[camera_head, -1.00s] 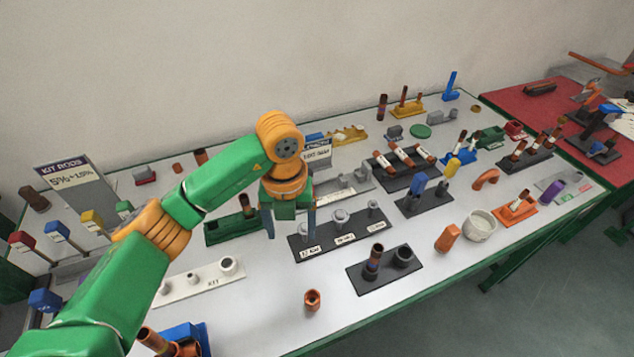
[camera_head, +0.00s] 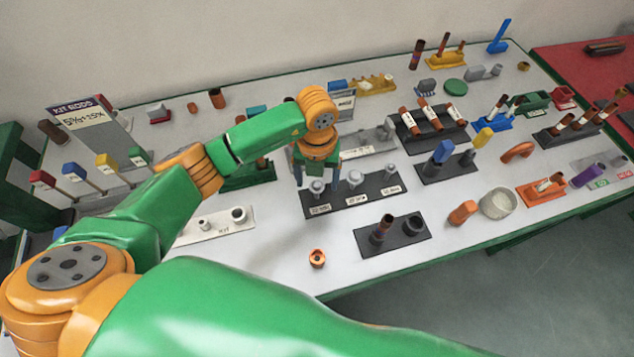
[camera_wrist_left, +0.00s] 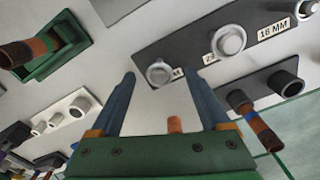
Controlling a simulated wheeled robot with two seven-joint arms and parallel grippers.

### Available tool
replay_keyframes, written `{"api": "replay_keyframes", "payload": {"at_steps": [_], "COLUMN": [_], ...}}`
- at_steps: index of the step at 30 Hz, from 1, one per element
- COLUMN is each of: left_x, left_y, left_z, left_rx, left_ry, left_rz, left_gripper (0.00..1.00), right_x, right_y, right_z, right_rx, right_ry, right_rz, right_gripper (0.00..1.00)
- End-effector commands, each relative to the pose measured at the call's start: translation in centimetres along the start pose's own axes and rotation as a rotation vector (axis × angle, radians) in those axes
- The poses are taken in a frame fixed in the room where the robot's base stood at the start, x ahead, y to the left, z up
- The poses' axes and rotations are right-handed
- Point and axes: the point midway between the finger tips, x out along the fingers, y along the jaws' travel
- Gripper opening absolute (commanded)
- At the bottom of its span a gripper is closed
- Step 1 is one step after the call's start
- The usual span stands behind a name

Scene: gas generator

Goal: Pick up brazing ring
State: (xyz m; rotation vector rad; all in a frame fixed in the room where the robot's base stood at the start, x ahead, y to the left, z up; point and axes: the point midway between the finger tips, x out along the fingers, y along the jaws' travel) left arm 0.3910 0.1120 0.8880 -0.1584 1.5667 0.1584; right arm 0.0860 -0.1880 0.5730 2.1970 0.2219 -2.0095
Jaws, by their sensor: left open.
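A dark rack (camera_head: 340,204) with labels along its front carries three pegs with pale grey rings. The left ring (camera_head: 317,187), middle ring (camera_head: 355,181) and right ring (camera_head: 391,172) differ in size; I cannot tell which is the brazing ring meant. My left gripper (camera_head: 317,178) is open, pointing down over the rack's left end. In the left wrist view, the left ring (camera_wrist_left: 160,73) shows between and just beyond the fingertips (camera_wrist_left: 158,82), with nothing gripped. Contact cannot be told. The middle ring (camera_wrist_left: 229,41) is to its right. My right gripper is out of view.
A copper fitting (camera_head: 317,258) stands on the bare table in front of the rack. A dark block with two upright cylinders (camera_head: 393,239) is to its right, a white kit strip (camera_head: 215,226) to its left. A green holder (camera_head: 248,177) is left of the gripper.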

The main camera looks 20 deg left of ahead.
Motion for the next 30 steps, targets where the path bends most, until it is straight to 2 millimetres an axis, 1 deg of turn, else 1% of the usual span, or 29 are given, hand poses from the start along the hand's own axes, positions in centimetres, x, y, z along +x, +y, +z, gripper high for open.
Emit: {"api": "replay_keyframes", "payload": {"at_steps": [12, 19, 25, 26, 30], "left_x": [0.52, 0.46, 0.46, 0.46, 0.46], "left_y": [0.02, 0.02, 0.01, 0.01, 0.01], "left_z": [-0.02, -0.01, -0.01, -0.01, -0.01], "left_rx": [0.0, 0.0, 0.0, 0.0, 0.0], "left_ry": [0.001, 0.001, 0.001, 0.001, 0.001], "left_rz": [0.001, 0.0, 0.0, 0.0, 0.0], "left_gripper": [0.8, 0.8, 0.26, 0.21, 0.21], "right_x": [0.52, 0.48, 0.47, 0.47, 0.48], "right_y": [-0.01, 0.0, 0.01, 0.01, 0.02], "right_z": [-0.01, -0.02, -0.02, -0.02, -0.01], "right_rx": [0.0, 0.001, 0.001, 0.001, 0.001], "right_ry": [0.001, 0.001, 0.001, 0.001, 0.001], "right_rz": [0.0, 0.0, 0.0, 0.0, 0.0], "right_gripper": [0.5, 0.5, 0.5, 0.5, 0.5]}}
